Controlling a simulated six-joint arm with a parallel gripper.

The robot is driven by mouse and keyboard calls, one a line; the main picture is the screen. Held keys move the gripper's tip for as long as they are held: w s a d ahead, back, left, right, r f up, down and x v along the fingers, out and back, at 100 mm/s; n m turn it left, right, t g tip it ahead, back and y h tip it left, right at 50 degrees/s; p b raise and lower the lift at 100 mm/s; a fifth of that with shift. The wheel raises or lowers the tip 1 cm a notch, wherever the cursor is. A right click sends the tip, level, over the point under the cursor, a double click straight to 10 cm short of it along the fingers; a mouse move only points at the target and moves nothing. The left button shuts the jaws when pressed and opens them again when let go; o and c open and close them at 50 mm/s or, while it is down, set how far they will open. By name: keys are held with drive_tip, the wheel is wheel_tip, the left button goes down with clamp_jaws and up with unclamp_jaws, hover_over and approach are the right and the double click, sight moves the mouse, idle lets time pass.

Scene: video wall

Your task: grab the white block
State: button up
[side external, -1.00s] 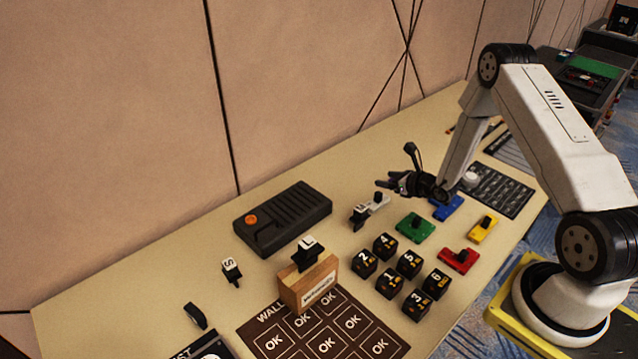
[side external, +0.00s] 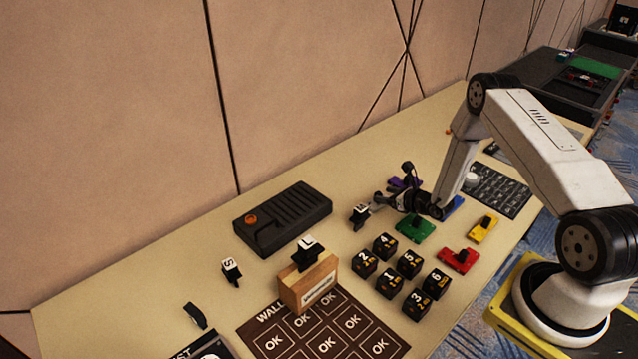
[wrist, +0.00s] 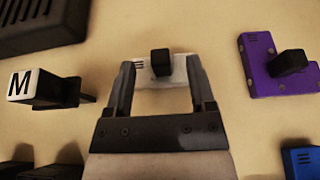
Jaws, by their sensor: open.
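The white block (wrist: 179,71) is a flat pale plate with a black knob on top, lying on the table. In the wrist view it sits between and just beyond the fingertips of my gripper (wrist: 159,68). The fingers are apart, one on each side of it. I cannot tell whether they touch it. In the side view my gripper (side external: 378,202) is low over the table and hides the white block.
A black piece marked M (wrist: 48,88) lies close on the left in the wrist view. A purple block (wrist: 272,68) is to the right, a blue block (wrist: 302,161) lower right. A green block (side external: 414,229) and numbered black cubes (side external: 389,284) are nearby.

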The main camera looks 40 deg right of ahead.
drive_tip(key=shift+f, duration=0.25)
drive_tip(key=shift+f, duration=0.4)
drive_tip(key=shift+x, duration=2.5)
drive_tip(key=shift+c, duration=0.2)
clamp_jaws()
